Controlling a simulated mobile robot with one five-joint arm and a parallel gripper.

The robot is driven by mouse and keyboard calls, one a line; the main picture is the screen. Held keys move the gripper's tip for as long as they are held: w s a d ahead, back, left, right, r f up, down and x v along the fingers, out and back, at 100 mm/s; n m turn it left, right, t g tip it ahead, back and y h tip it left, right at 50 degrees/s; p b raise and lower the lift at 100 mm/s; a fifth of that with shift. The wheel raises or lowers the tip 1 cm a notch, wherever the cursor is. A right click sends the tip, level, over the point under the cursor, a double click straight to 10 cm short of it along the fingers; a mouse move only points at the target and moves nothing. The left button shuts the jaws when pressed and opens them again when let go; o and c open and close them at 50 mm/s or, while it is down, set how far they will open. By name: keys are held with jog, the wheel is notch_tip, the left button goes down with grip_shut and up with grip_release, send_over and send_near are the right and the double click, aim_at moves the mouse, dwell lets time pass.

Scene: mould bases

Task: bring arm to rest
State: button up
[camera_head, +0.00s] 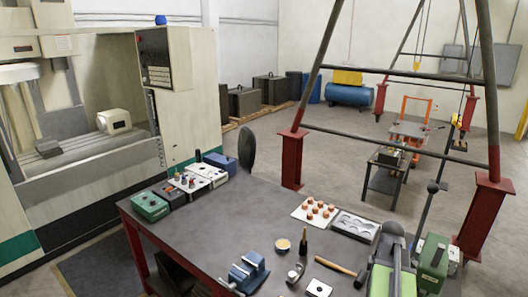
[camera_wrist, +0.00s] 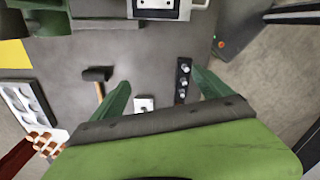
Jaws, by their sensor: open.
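My gripper (camera_wrist: 163,90) is open in the wrist view, its two green fingers apart with nothing held between them. The fingers are over the grey workbench (camera_head: 245,205). A small white block with a dark hole (camera_wrist: 145,103) shows between the fingers in the wrist view, below them. A dark strip with several silver round pieces (camera_wrist: 183,80) shows near the right finger. A hammer (camera_wrist: 97,75) lies to the left of the left finger. In the head view, a green and grey arm part that seems mine stands at the lower right; the fingertips cannot be made out there.
On the bench are a blue vise (camera_head: 247,272), a hammer (camera_head: 335,266), a tray with round recesses (camera_head: 355,226) and a white board with orange pieces (camera_head: 315,211). A green box (camera_head: 433,258) is at right. A red-footed gantry (camera_head: 293,160) stands behind. The bench's middle is clear.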

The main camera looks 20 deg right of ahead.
jog(key=w+a+f+n+b, duration=0.2)
jog(key=w+a+f+b, duration=0.45)
jog(key=a, duration=0.65)
jog(key=w+a+f+m+b, duration=0.2)
jog(key=a+f+m, duration=0.3)
jog(key=a, duration=0.8)
jog(key=w+a+f+m+b, duration=0.1)
jog(key=a+f+m+b, duration=0.3)
jog(key=a+m, duration=0.3)
jog(key=a+b, duration=0.1)
jog(key=a, duration=0.4)
jog(key=shift+w+a+f, duration=0.35)
jog(key=shift+w+a, duration=0.05)
